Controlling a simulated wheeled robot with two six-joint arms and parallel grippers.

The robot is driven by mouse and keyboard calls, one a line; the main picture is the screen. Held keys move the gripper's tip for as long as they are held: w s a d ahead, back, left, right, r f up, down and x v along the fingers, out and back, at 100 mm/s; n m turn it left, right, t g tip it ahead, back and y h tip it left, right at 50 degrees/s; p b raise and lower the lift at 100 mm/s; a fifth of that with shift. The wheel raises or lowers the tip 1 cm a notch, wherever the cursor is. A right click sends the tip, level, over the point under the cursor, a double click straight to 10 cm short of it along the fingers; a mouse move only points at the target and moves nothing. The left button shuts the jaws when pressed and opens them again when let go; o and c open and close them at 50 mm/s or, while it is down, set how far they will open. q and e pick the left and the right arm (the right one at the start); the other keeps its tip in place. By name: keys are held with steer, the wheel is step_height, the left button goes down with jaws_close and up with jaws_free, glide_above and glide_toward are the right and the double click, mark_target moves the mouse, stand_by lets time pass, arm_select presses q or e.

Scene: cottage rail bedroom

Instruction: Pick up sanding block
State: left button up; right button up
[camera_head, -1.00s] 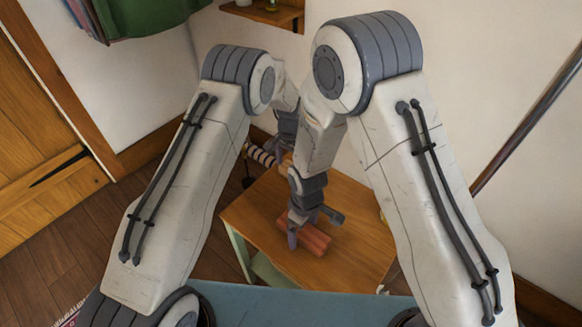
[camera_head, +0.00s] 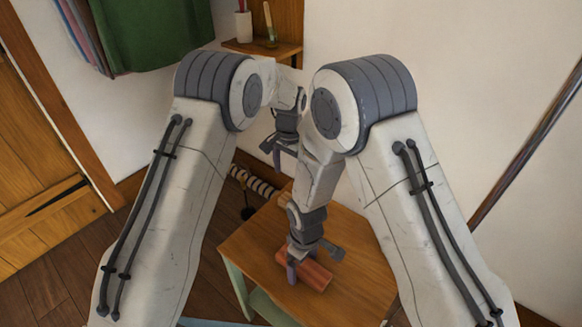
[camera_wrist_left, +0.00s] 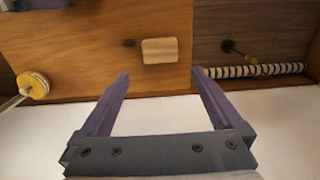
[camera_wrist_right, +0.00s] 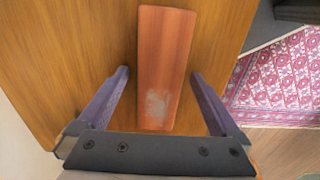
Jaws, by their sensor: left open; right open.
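A long reddish-brown block (camera_wrist_right: 165,60) with a pale worn patch lies on the wooden table; it also shows in the head view (camera_head: 316,276). I cannot tell for sure which one is the sanding block. My right gripper (camera_wrist_right: 160,73) is open, its fingers on either side of the reddish block, not visibly touching it. My left gripper (camera_wrist_left: 161,72) is open and empty above the table's far side, pale block ahead between its finger lines.
The table (camera_head: 355,245) is otherwise mostly bare. A yellow round thing (camera_wrist_left: 33,85) shows at its edge. A black-and-white striped roll (camera_wrist_left: 255,70) lies beyond the table by the wall. A wall shelf (camera_head: 243,45) holds a cup and a brush.

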arm_select(q)
steer(key=f, duration=0.6)
steer(key=shift+s, duration=0.3)
steer(key=f, duration=0.6)
steer(key=shift+w+f, duration=0.2)
steer(key=shift+w, duration=0.1)
steer(key=c, duration=1.1)
steer(key=shift+r, duration=5.05)
